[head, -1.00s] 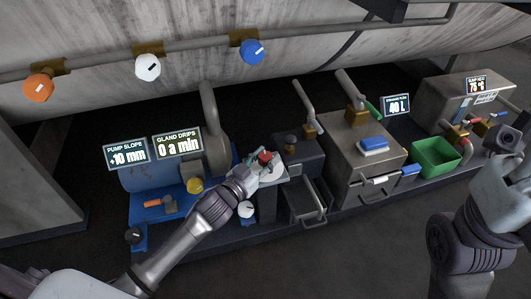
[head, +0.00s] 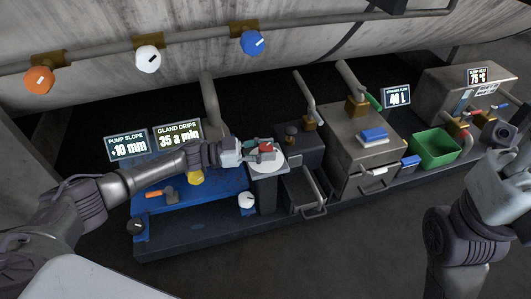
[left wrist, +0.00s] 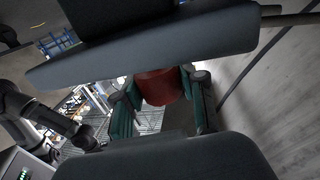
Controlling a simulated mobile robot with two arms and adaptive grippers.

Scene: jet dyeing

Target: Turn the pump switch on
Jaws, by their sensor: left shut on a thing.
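My left gripper (head: 262,150) is shut on a red knob-like part (head: 267,146) above a round white top on a grey pedestal (head: 266,187). In the left wrist view the red part (left wrist: 160,86) sits between the green finger pads (left wrist: 158,100). I cannot tell whether this part is the pump switch; no label on it is readable. My right gripper (head: 518,160) is at the right edge, partly cut off.
Screens read pump slope +10 mm (head: 127,146) and gland drips 35 a min (head: 177,137). An orange handle (head: 154,193) and a yellow part (head: 195,177) lie under my left forearm. A grey tank (head: 358,150) and green bin (head: 436,150) stand right. Dark floor in front is clear.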

